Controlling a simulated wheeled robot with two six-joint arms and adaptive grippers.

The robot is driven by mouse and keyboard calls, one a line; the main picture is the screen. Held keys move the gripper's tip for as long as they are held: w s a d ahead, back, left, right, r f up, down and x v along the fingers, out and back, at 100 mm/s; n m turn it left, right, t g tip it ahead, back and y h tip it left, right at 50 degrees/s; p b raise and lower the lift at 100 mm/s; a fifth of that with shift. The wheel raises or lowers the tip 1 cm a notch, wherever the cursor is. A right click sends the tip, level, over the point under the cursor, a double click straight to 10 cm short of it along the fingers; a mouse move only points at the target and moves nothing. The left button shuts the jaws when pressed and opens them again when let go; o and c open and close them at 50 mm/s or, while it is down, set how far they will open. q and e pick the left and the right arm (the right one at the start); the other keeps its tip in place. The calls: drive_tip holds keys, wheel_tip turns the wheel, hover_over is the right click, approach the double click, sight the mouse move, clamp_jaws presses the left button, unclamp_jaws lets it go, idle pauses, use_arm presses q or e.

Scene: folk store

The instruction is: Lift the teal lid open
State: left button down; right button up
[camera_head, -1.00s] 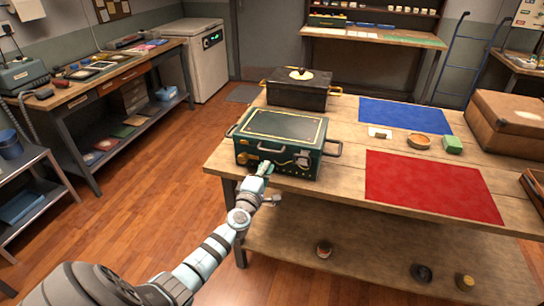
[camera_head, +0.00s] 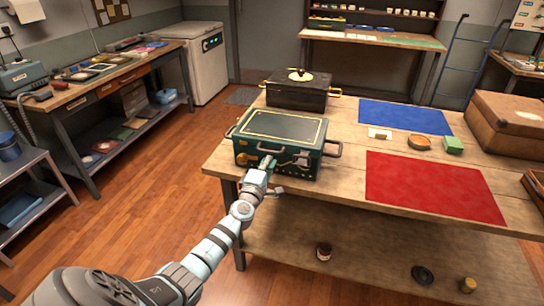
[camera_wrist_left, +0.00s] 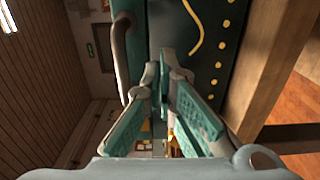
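The teal box (camera_head: 262,159) stands on the wooden table with its teal lid (camera_head: 284,127) down. The lid has a dark top panel with a yellow border. My left gripper (camera_head: 269,161) is at the box's front face, below the lid's front edge. In the left wrist view the fingertips (camera_wrist_left: 163,72) are close together beside the box (camera_wrist_left: 190,40), with no object clearly seen between them. Whether they touch the box is unclear. My right gripper is out of view.
A black box (camera_head: 297,92) with gold handles stands close behind the teal box. A blue mat (camera_head: 405,116), a red mat (camera_head: 430,188), small items and a brown case (camera_head: 507,122) are to the right. The floor left of the table (camera_head: 150,190) is clear.

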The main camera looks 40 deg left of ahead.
sight(272, 147)
use_arm(q)
drive_tip(key=shift+b+x, duration=0.8)
drive_tip(key=shift+x, duration=0.5)
drive_tip(key=shift+s+d+p, duration=0.1)
drive_tip(key=shift+s+p, duration=0.25)
drive_tip(key=shift+r+p, duration=1.3)
drive_tip(key=shift+p, duration=0.05)
